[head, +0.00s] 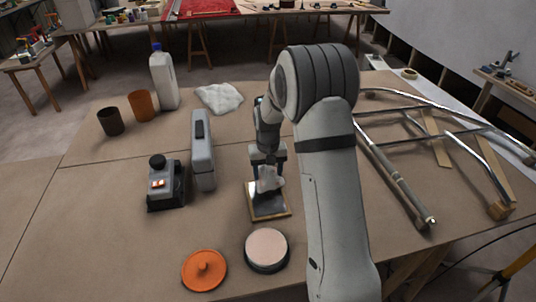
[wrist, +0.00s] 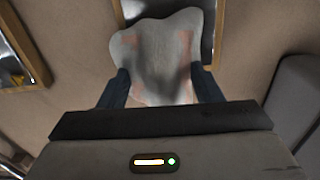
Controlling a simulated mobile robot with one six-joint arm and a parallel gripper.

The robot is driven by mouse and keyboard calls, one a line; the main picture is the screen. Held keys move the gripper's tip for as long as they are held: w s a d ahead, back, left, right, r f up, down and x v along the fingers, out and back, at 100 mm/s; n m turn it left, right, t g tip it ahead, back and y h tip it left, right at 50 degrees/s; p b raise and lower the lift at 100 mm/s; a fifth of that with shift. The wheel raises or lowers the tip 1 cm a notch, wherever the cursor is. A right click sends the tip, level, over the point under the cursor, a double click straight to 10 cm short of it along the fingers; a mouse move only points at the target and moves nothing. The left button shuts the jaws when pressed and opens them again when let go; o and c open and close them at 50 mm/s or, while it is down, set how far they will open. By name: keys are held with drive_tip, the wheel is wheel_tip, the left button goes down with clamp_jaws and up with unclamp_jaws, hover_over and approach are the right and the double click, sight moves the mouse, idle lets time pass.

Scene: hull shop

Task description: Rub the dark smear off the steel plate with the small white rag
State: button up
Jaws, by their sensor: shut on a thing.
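My gripper (head: 268,180) points down over the steel plate and is shut on the small white rag (head: 269,184). In the wrist view the rag (wrist: 155,50) spreads out between my two dark fingers (wrist: 160,88), with greyish and pinkish patches on it. The steel plate (head: 266,207) lies on the bench with a thin wood-coloured rim; it also shows in the wrist view (wrist: 208,40) behind the rag. The rag covers much of the plate. I cannot make out the dark smear, nor tell for certain whether the rag touches the plate.
Left of the plate stand a grey case (head: 203,150) and a black device (head: 166,185). An orange lid (head: 205,269) and a round pad (head: 266,249) lie in front. A white bottle (head: 163,80), cups (head: 140,106) and a folded white cloth (head: 219,97) are behind. A tubular frame (head: 395,180) lies right.

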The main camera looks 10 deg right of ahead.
drive_tip(key=shift+r+p, duration=1.55)
drive_tip(key=shift+r, duration=1.3)
